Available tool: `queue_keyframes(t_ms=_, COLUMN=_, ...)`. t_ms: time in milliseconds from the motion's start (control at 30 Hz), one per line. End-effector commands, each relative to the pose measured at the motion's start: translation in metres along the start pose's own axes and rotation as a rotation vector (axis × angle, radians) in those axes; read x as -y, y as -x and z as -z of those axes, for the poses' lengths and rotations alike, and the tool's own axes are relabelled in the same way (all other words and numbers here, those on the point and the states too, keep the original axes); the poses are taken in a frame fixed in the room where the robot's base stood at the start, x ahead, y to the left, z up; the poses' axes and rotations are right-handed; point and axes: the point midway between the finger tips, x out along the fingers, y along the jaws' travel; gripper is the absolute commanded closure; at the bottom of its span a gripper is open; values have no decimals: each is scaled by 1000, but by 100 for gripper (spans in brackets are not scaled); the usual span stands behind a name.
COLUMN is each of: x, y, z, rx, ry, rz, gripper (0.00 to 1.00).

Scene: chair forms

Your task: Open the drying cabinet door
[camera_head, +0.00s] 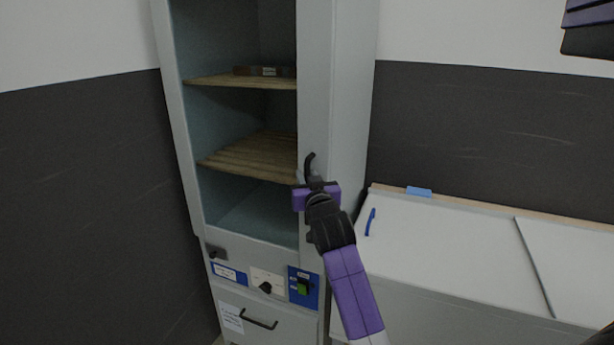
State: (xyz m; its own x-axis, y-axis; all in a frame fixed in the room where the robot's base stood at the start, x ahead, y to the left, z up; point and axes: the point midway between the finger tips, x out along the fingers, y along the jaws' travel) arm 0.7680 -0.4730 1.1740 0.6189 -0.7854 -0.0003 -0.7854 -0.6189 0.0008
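The drying cabinet (180,130) is a tall pale grey-blue unit in the middle of the head view. Its inside shows, with slatted wooden shelves (250,155). I cannot tell whether a clear pane covers the front or the door stands partly open. A pale upright panel (316,90) runs along the right of the opening. A black curved handle (309,160) sticks up beside this panel. My gripper (313,182) is at the handle's lower end, seen from behind. Its fingers are mostly hidden, so their opening and any contact with the handle are unclear.
Below the opening are a knob (265,287), a green switch (303,288) and a drawer with a black handle (258,322). A white worktop (450,235) stands close on the right, with a blue pen-like object (370,221). A dark wall panel (90,210) is at left.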

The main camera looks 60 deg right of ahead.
Motion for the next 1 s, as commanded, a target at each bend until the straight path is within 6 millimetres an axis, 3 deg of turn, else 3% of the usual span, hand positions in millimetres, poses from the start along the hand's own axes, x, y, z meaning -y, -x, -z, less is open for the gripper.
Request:
queue_keyframes(t_ms=200, x=0, y=0, z=0, rx=0, ry=0, rz=0, gripper=77)
queue_keyframes(t_ms=333, x=0, y=0, z=0, rx=0, ry=0, rz=0, gripper=100)
queue_keyframes(t_ms=1000, x=0, y=0, z=0, rx=0, ry=0, rz=0, gripper=100)
